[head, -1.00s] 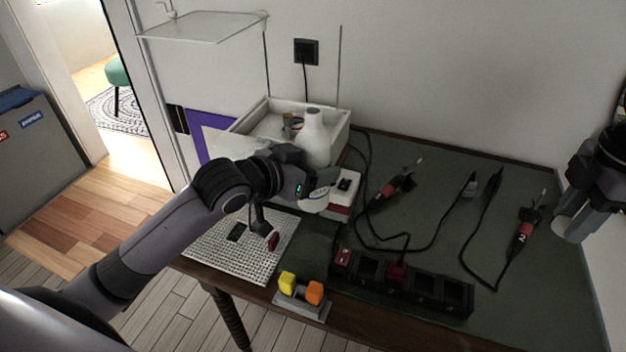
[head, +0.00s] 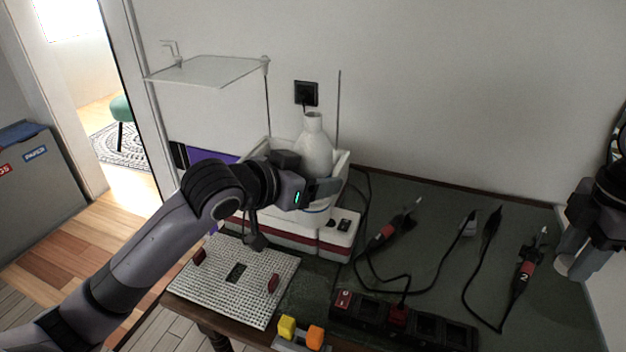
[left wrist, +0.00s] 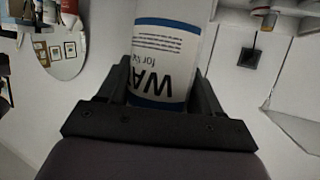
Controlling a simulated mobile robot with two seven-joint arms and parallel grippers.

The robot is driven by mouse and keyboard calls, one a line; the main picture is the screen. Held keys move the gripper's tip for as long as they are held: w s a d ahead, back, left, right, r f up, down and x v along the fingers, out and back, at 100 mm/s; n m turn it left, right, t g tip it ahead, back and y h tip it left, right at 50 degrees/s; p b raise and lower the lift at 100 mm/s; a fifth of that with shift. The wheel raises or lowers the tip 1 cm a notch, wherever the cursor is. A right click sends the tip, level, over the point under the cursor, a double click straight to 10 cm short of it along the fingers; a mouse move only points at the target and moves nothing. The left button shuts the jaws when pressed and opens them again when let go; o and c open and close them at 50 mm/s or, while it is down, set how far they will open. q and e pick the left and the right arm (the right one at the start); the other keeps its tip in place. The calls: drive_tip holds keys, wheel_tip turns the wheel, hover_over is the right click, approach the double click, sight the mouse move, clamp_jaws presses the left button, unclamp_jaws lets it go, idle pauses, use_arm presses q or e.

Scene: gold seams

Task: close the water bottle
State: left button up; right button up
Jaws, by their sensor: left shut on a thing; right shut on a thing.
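The water bottle (head: 314,150) is white, upright, with a narrow neck and no cap seen on top. My left gripper (head: 326,190) is shut around its lower part. In the left wrist view the bottle (left wrist: 162,50), with a blue-banded label reading "WA", sits between the fingers of my left gripper (left wrist: 160,95); the print appears upside down. My right gripper (head: 572,252) is at the far right edge, well away from the bottle. It is shut on a pale, round-ended thing (head: 566,265), too small to identify surely.
A white apparatus (head: 290,238) with a tray stands behind and below the bottle. A perforated mat (head: 220,290) lies in front. Soldering irons (head: 385,235), cables and a black power strip (head: 440,330) lie on the dark green table. A clear shelf (head: 210,70) hangs at upper left.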

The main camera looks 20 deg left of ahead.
sight(300, 215)
use_arm(q)
drive_tip(key=shift+r, duration=0.1)
idle(0.3)
drive_tip(key=shift+o, duration=1.2)
drive_tip(key=c, duration=0.5)
